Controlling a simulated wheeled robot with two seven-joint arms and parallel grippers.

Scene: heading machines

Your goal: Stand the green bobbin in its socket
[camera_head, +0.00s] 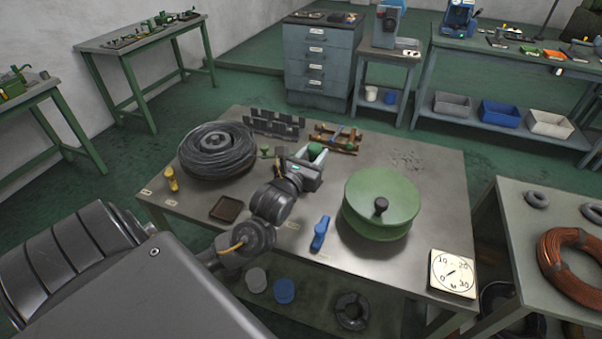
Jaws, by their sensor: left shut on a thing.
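My left gripper (316,157) reaches over the middle of the table and is shut on the small green bobbin (315,148). Only the bobbin's rounded green end shows between the fingers; the rest is hidden. Just behind it is a low brown rack (336,140) with small parts in it. I cannot make out which socket there is the bobbin's, or whether the bobbin touches the rack. My right gripper is not in view.
A large green drum (381,198) with a black knob stands right of my gripper. A black cable coil (217,150) lies left. A dark slotted rack (274,124) is behind, a blue clamp (320,233) and dial (453,273) in front. The table's back right (440,160) is mostly clear.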

